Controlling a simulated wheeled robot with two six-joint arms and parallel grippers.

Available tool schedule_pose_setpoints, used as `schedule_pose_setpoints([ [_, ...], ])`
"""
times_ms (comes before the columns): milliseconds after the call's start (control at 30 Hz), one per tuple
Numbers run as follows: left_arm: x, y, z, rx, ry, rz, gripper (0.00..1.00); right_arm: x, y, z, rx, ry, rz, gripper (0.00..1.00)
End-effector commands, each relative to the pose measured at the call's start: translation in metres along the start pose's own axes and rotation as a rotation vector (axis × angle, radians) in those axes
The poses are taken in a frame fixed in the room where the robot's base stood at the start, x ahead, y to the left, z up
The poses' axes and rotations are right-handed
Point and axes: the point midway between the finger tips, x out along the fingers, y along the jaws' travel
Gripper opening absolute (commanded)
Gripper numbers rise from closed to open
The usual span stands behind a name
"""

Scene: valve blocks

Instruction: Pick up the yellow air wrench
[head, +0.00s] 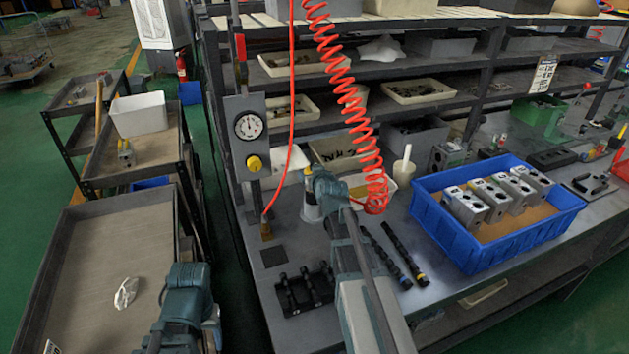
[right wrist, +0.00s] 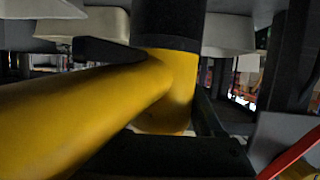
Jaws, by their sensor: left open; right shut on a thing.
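The yellow air wrench (right wrist: 85,110) fills the left and middle of the right wrist view, very close to the camera. It has a thick yellow body and a black upper section (right wrist: 170,22). My right gripper (right wrist: 168,130) is shut on it, with a dark finger across the bottom of that view. In the head view my right arm reaches over the bench to the red coiled hose (head: 345,95); the right gripper and most of the wrench are hard to make out there. My left gripper (head: 180,335) is open and empty at the lower left, above the cart.
A blue crate (head: 440,237) with several metal valve blocks (head: 466,207) stands right on the bench. Black rods (head: 405,255) and a black rack (head: 303,290) lie near its front. A gauge panel (head: 247,127) stands behind left. The left cart (head: 85,255) is mostly clear.

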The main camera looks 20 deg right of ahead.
Motion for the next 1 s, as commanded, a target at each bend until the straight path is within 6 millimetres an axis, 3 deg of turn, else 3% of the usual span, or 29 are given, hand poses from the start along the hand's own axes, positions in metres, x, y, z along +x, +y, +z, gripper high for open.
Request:
schedule_pose_setpoints([
  [367,-0.022,-0.002,0.001,0.0,0.0,0.0,0.62,-0.008,0.0,-0.021,0.0,0.003,0.001,0.0],
  [800,-0.079,-0.008,0.005,0.0,0.0,0.0,0.62,-0.03,0.001,-0.074,0.0,0.003,0.001,0.0],
  [1000,-0.097,-0.009,0.006,0.0,0.0,0.0,0.62,-0.037,0.001,-0.091,0.0,0.003,0.001,0.0],
])
